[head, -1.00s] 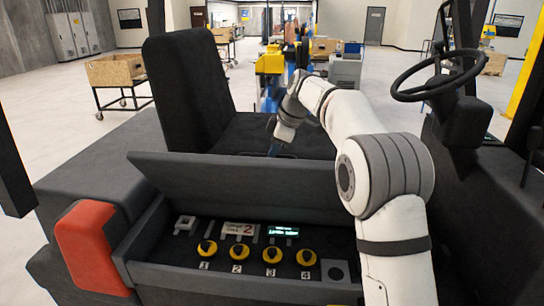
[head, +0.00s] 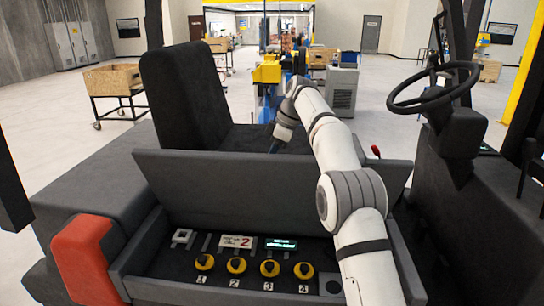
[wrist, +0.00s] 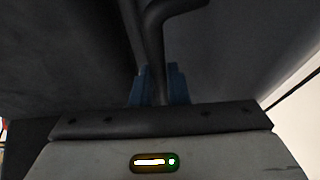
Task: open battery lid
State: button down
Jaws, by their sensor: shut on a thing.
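The battery lid (head: 235,188) is a wide dark grey panel. It stands tilted up at the front of the seat, with the battery compartment (head: 150,262) open below it. My gripper (head: 275,147) is behind the lid's top edge, and its fingertips are mostly hidden there. In the wrist view, my gripper's blue fingers (wrist: 159,75) are shut on a dark curved bar, seemingly the lid's handle (wrist: 154,40). The handle's attachment to the lid is hard to make out in the dark.
Several yellow knobs (head: 237,265) and a small lit display (head: 281,244) sit in the compartment. The black seat back (head: 187,90) rises behind the lid. A steering wheel (head: 433,88) stands at right, and a red cover (head: 88,260) at front left.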

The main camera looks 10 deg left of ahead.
jog(key=shift+a+f, duration=0.15)
jog(key=shift+f, duration=0.2)
jog(key=c, duration=1.9)
grip_release()
jog(key=o, duration=0.3)
jog(key=shift+w+a+f, duration=0.2)
jog(key=shift+w+a, duration=0.1)
jog(key=shift+w, duration=0.05)
jog(key=shift+o, duration=1)
jog(key=shift+r, duration=0.1)
jog(key=shift+s+d+r, duration=0.2)
jog(key=shift+d+r, duration=0.05)
jog(key=shift+w, duration=0.15)
